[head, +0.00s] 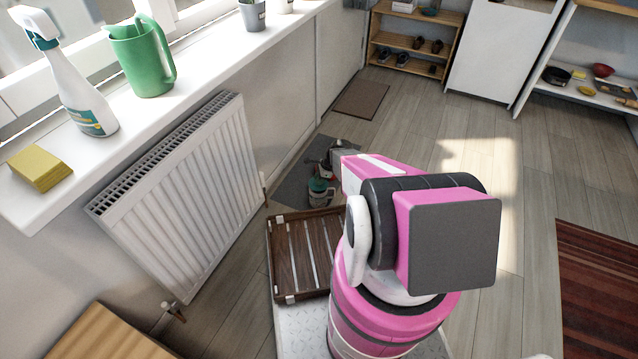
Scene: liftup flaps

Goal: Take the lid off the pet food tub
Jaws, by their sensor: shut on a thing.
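The pet food tub (319,199) is small in the head view, upright on a dark grey mat on the floor, beyond the slatted wooden rack. My gripper (322,174) is right above the tub, at the end of my pink arm, and appears shut on the lid. The fingers are small and dark, so the exact contact is hard to see. I cannot tell whether there is a gap between lid and tub.
The grey mat (291,190) lies by the wall. A dark slatted rack (303,255) stands in front of it. A white radiator (185,190) is at left, under a sill with a spray bottle (75,90) and green jug (143,60). The floor at right is clear up to a red rug (602,285).

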